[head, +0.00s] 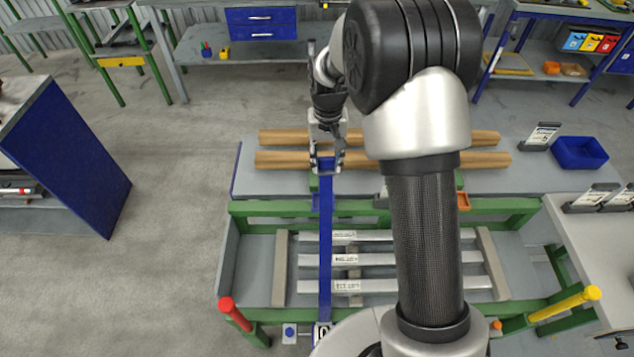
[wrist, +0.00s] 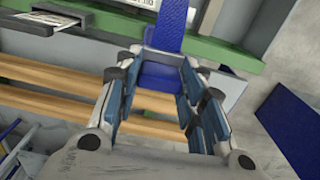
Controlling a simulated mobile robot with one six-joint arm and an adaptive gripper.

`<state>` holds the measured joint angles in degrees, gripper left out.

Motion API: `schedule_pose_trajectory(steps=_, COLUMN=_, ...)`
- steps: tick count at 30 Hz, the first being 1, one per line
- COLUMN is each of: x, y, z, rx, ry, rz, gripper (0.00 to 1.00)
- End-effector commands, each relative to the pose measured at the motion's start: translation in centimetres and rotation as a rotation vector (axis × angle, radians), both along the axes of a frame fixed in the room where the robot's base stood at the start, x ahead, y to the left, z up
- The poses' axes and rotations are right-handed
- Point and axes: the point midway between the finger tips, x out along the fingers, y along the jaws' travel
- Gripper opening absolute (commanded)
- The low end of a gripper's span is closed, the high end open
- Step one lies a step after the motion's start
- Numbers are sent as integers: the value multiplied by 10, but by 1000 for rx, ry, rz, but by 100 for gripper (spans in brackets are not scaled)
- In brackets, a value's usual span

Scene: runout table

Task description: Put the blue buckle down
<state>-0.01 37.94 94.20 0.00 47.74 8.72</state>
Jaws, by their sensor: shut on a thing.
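The blue buckle (head: 326,163) is at the end of a long blue strap (head: 326,240) in the head view. My gripper (head: 327,170) is shut on it, at the front of the two wooden bars. In the wrist view the buckle (wrist: 161,76) sits between the fingers of my gripper (wrist: 158,88), and the strap (wrist: 166,25) runs from it to the top edge. In the head view the strap runs to the front of the table, over the lower metal bars. Whether the buckle touches anything beneath is hidden.
Two wooden bars (head: 275,159) lie across the grey table top (head: 250,184) behind the green frame (head: 262,207). Labelled metal bars (head: 395,285) lie below. A blue bin (head: 580,153) and a sign stand at the right. A blue panel (head: 75,155) stands at the left.

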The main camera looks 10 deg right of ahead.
Motion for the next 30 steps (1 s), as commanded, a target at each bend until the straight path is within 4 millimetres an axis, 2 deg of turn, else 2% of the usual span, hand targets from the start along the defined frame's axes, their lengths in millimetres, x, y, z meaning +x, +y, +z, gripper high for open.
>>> schedule_pose_trajectory(steps=3, x=17, y=0, z=8, rx=0, ry=2, rz=-27, gripper=8)
schedule_pose_trajectory(steps=8, x=25, y=0, z=4, rx=0, ry=4, rz=-44, gripper=8)
schedule_pose_trajectory(steps=11, x=25, y=0, z=-15, rx=0, ry=7, rz=-46, gripper=8)
schedule_pose_trajectory(steps=21, x=25, y=0, z=-107, rx=0, ry=6, rz=-45, gripper=8)
schedule_pose_trajectory(steps=24, x=25, y=0, z=-128, rx=0, ry=4, rz=-45, gripper=8)
schedule_pose_trajectory(steps=30, x=26, y=0, z=-148, rx=0, ry=1, rz=-44, gripper=8)
